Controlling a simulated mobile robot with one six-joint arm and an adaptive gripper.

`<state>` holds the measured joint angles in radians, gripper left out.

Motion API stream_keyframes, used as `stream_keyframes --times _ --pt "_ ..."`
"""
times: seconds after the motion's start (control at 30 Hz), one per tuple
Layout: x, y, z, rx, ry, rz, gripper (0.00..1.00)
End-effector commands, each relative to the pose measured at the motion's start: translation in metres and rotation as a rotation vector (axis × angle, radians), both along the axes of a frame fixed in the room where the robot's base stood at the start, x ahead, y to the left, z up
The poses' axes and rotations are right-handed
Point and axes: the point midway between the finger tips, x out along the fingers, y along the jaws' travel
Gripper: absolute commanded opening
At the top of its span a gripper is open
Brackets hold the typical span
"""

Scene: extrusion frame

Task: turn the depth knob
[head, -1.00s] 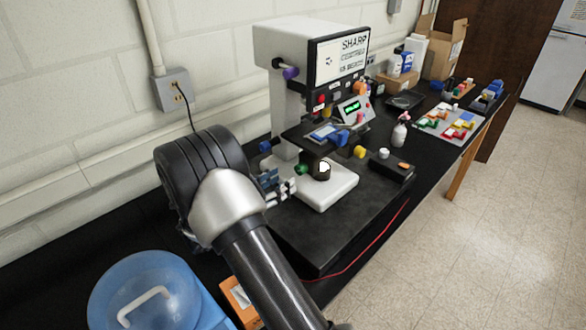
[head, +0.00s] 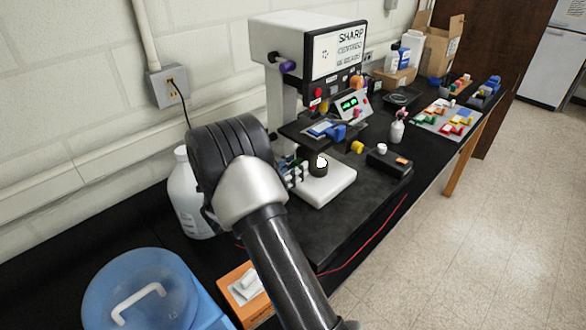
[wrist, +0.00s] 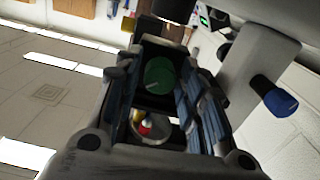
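The machine with the SHARP sign (head: 336,53) stands on the black bench. No readable label shows which control is the depth knob. In the wrist view a round green knob (wrist: 159,75) lies between the fingers of my gripper (wrist: 158,85), near their tips. The fingers are apart, with dark space around the knob; I see no clear contact. A blue knob (wrist: 280,102) sticks out to the right, outside the fingers. In the head view my gripper (head: 294,172) is at the left of the machine's white base (head: 326,186), and the green knob is hidden there.
The machine also has a purple knob (head: 287,66) and a yellow knob (head: 357,147). A white jug (head: 186,197) stands left of my arm. A blue-lidded container (head: 138,292) and an orange box (head: 243,290) are at the front. A black box (head: 389,164) lies right of the base.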

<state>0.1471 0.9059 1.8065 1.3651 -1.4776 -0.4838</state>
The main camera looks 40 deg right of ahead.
Motion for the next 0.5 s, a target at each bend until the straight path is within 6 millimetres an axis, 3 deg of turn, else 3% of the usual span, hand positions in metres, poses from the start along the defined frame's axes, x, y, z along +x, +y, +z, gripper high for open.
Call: stream_keyframes --times 0.5 --pt "0.0001 0.0002 -0.0004 0.000 -0.001 0.000 0.03"
